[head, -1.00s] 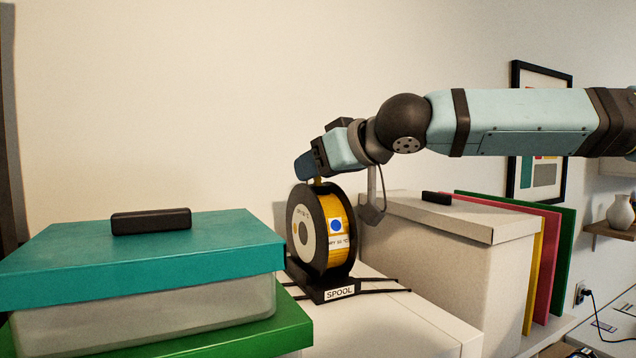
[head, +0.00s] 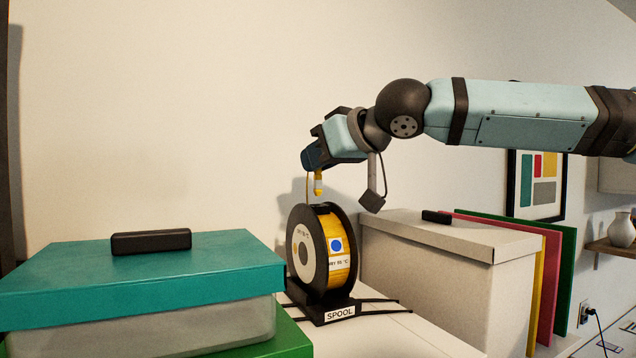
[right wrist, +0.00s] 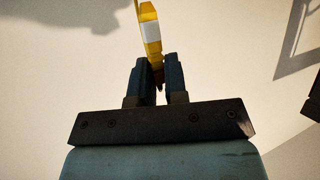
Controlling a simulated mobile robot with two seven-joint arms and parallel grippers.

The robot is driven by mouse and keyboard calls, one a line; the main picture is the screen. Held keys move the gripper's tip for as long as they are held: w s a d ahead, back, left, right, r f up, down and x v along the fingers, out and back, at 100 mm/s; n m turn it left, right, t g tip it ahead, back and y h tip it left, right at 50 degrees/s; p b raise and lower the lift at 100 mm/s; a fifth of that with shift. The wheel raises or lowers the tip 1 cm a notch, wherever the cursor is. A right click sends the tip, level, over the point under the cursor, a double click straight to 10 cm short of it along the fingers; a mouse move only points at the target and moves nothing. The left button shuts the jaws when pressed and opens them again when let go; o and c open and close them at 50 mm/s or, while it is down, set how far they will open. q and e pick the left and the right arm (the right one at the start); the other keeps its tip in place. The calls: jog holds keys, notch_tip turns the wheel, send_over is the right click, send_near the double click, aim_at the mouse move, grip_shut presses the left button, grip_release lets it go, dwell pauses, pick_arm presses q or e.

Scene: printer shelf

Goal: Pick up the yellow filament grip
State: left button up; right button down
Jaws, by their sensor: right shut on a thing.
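The yellow filament grip (head: 318,183) hangs from my right gripper (head: 311,162), just above the filament spool. A thin yellow strand runs beside it down toward the spool. In the right wrist view the yellow grip (right wrist: 150,32), with a pale band on it, sits between the two blue fingers of my right gripper (right wrist: 158,75), which are shut on it. My left gripper is not in view.
A clear bin with a teal lid (head: 90,270) stands at left on a green lid (head: 280,340). A lidded white box (head: 440,270) stands right of the spool, with coloured folders (head: 548,290) beyond.

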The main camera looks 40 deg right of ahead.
notch_tip(320, 180, up, 20)
jog(key=shift+f, duration=0.25)
dwell(0.6)
